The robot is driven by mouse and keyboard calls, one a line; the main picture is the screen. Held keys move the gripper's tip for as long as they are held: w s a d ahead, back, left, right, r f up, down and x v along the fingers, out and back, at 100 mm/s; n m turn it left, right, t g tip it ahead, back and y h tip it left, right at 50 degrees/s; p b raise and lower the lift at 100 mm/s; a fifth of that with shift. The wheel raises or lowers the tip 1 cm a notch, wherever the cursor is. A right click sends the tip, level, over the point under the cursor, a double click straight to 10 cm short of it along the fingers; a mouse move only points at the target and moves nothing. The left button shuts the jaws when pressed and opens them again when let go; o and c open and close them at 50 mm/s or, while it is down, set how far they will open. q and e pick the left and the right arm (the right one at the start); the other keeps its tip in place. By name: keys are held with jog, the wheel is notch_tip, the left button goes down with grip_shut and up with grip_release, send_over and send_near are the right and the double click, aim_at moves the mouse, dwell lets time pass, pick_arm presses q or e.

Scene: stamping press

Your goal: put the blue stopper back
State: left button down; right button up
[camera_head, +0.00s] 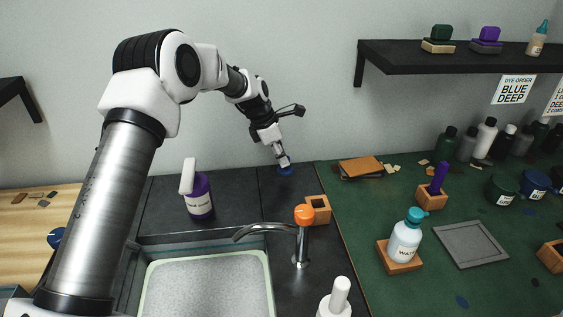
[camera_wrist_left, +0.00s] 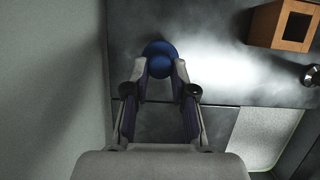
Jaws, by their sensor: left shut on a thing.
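My left gripper (camera_head: 283,160) reaches down at the back of the dark counter, close to the wall. It is shut on the blue stopper (camera_head: 286,171), a small round blue piece low at the fingertips. In the left wrist view the stopper (camera_wrist_left: 158,55) shows as a blue disc between the fingertips. I cannot tell whether it touches the counter. My right gripper is not in view.
A wooden block with a square hole (camera_head: 317,209) stands right of the gripper. A purple-labelled bottle (camera_head: 198,195) stands left. The tap (camera_head: 300,245) and sink (camera_head: 206,285) are in front. A black shelf (camera_head: 460,58) overhangs the green worktop (camera_head: 350,215). The counter around the gripper is mostly clear.

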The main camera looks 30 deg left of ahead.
pick_arm(q)
jog(key=shift+w+a+f, duration=0.1)
jog(key=shift+w+f, duration=0.1)
jog(key=shift+f, duration=0.15)
jog(key=shift+f+p, duration=0.35)
jog(key=shift+f, duration=1.1)
jog(key=shift+f, duration=0.1)
jog(key=c, duration=1)
grip_release()
jog(key=shift+s, duration=0.1)
jog(key=shift+o, duration=0.2)
jog(key=v, duration=1.2)
jog(key=shift+r+b, duration=0.2)
jog(key=shift+b, duration=0.25)
